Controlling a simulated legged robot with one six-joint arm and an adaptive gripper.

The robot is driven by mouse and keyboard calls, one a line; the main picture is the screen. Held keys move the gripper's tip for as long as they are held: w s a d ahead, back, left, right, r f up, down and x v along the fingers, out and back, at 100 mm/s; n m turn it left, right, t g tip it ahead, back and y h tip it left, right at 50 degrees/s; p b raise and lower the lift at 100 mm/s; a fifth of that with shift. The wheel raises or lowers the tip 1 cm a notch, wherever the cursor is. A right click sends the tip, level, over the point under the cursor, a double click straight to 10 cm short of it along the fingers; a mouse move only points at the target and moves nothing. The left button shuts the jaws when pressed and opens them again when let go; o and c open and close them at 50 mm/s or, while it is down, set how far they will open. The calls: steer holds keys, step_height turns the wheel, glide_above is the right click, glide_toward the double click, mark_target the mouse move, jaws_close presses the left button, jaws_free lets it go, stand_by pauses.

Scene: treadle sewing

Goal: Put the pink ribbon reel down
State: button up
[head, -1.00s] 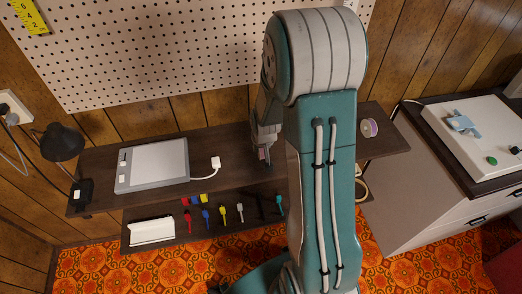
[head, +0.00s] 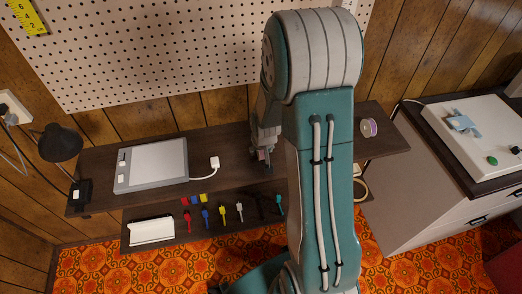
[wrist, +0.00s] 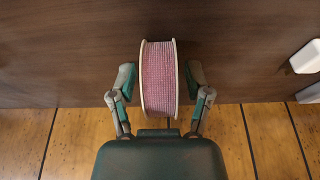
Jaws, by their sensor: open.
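The pink ribbon reel (wrist: 159,79) has pale flanges and shows in the middle of the wrist view, between my fingers. It stands on its rims against the dark wood of the shelf; I cannot tell for sure that it touches. My gripper (wrist: 160,84) is open around it, with a narrow gap on each side. In the head view my gripper (head: 264,155) is low over the shelf, left of my arm link, and the reel is too small or hidden to make out there.
The dark shelf (head: 90,165) holds a white tablet device (head: 152,166), a white adapter (head: 215,163) and a lilac reel (head: 368,128) at the right. A black lamp (head: 60,143) stands at the left. A white box (wrist: 307,57) is at the wrist view's right edge.

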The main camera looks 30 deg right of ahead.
steer(key=s+a+r, duration=0.3)
steer(key=r, duration=0.4)
steer(key=s+a+r+n+t, duration=0.1)
steer(key=s+a+r, duration=0.15)
steer(key=r, duration=0.45)
steer(key=s+a+r, duration=0.2)
steer(key=s+r, duration=0.2)
steer(key=r, duration=0.3)
steer(key=s+a+r+n, duration=0.1)
steer(key=s+a+r, duration=0.1)
steer(key=s, duration=0.3)
steer(key=s+a+r+n+t+y, duration=0.1)
steer(key=s+a+r, duration=0.2)
steer(key=s+r, duration=0.1)
steer(key=shift+s+a+r, duration=0.15)
steer(key=shift+s+a, duration=0.1)
steer(key=shift+s, duration=0.3)
